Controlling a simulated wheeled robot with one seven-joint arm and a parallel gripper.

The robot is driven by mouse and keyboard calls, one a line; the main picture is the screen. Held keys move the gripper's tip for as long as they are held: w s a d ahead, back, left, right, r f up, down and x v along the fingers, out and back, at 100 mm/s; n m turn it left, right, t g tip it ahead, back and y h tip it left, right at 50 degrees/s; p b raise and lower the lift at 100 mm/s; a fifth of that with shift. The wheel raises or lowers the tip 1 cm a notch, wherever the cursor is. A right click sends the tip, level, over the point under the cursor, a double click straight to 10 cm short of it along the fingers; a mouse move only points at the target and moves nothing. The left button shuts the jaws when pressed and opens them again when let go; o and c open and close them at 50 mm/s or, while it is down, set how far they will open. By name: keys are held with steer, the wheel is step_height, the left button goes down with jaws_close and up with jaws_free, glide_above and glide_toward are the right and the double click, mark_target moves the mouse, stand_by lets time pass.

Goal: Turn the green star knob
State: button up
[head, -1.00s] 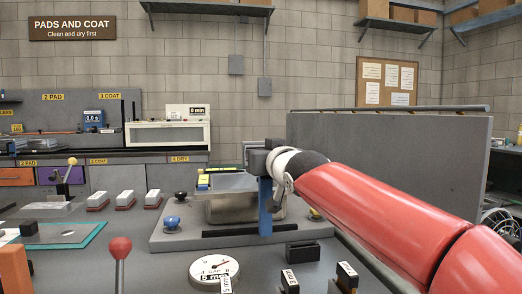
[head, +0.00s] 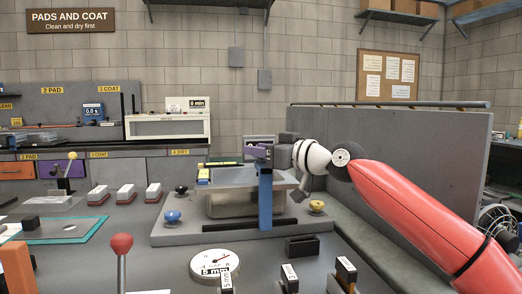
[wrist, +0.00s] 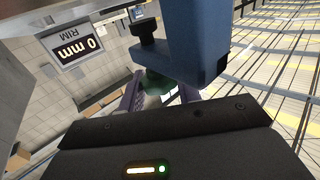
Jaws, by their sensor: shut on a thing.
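The green star knob (wrist: 157,82) shows dark green in the wrist view, partly hidden by the blue upright in front. My gripper (wrist: 159,95) has its purple fingers on both sides of the knob, shut on it. The knob itself cannot be made out in the head view.
The grey base plate carries a blue knob (head: 172,217), a black knob (head: 181,190) and a yellow knob (head: 317,206). A red-ball lever (head: 122,246) and a round dial (head: 214,264) stand in front. A grey partition (head: 400,165) is on the right.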

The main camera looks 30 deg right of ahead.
steer(key=shift+f+n+y, duration=0.25)
steer(key=shift+n+y, duration=0.05)
steer(key=shift+y, duration=0.1)
steer(key=shift+g, duration=0.3)
steer(key=o, duration=1)
steer(key=shift+r, duration=0.1)
steer(key=shift+c, duration=0.2)
steer(key=b+v, duration=0.1)
steer(key=v, duration=0.6)
steer(key=shift+s, duration=0.4)
steer(key=shift+d, duration=0.2)
